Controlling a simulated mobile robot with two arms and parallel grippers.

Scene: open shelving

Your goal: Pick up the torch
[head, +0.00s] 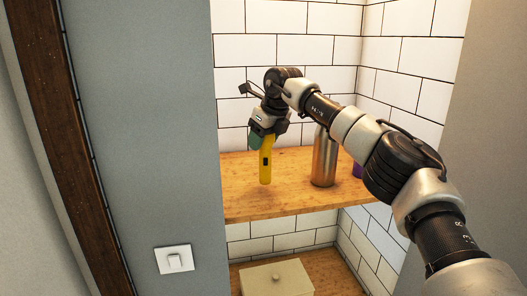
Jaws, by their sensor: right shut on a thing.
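The yellow torch (265,165) stands upright at the upper wooden shelf, with a small dark patch on its side. My right gripper (265,138) reaches in from the right and is shut on the torch's upper part, pointing down. The torch's top is hidden by the gripper. I cannot tell whether its lower end touches the shelf or is just above it. My left gripper is not in view.
A metal bottle (324,160) stands on the upper shelf (240,203) right of the torch, partly behind my arm. A purple thing (357,171) shows beside it. A beige box (277,279) sits on the lower shelf. A grey wall (150,130) borders the left.

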